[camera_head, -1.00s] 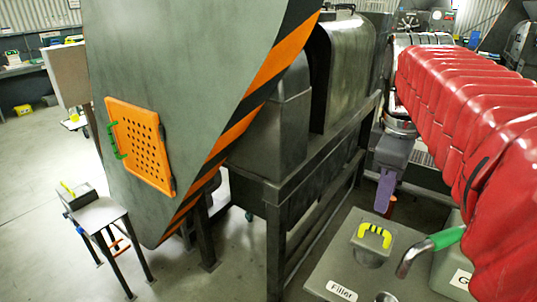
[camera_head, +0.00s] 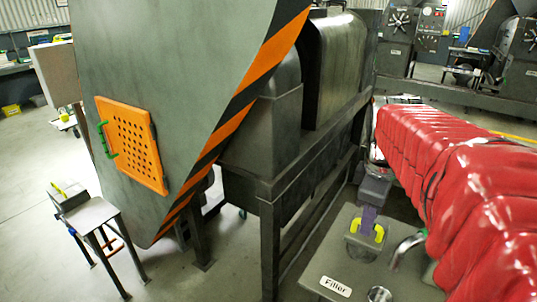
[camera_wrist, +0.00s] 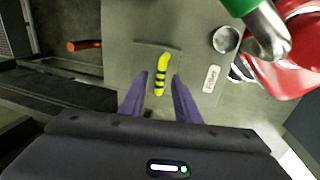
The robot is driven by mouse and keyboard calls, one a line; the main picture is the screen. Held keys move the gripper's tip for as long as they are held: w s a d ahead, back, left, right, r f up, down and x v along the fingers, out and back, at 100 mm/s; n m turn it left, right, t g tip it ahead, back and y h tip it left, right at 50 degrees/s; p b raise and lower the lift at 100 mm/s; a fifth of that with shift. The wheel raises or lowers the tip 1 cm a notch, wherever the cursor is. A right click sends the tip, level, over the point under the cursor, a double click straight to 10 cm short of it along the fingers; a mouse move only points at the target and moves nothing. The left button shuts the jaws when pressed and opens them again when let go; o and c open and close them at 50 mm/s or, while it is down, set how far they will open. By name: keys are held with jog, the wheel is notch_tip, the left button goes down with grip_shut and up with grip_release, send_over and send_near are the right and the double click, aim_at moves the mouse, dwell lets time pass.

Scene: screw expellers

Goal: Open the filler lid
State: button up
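The filler lid (camera_head: 357,249) is a grey lid on the grey box top labelled "Filler" (camera_head: 336,286), and it looks closed. Its yellow and black handle (camera_head: 379,231) shows just in front of my gripper (camera_head: 367,218). In the wrist view the handle (camera_wrist: 161,74) lies between and just beyond the two purple fingertips of my gripper (camera_wrist: 160,78). The fingers are apart, with a gap on each side of the handle. Whether they touch it is not clear; they appear clear of it.
A bent metal pipe with a green grip (camera_wrist: 240,6) and a round metal cap (camera_wrist: 226,40) are right of the handle in the wrist view. A big grey machine with an orange perforated panel (camera_head: 131,143) stands left.

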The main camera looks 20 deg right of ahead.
jog(key=shift+c, duration=0.4)
grip_shut()
jog(key=shift+d, duration=0.25)
jog(key=shift+a, duration=0.2)
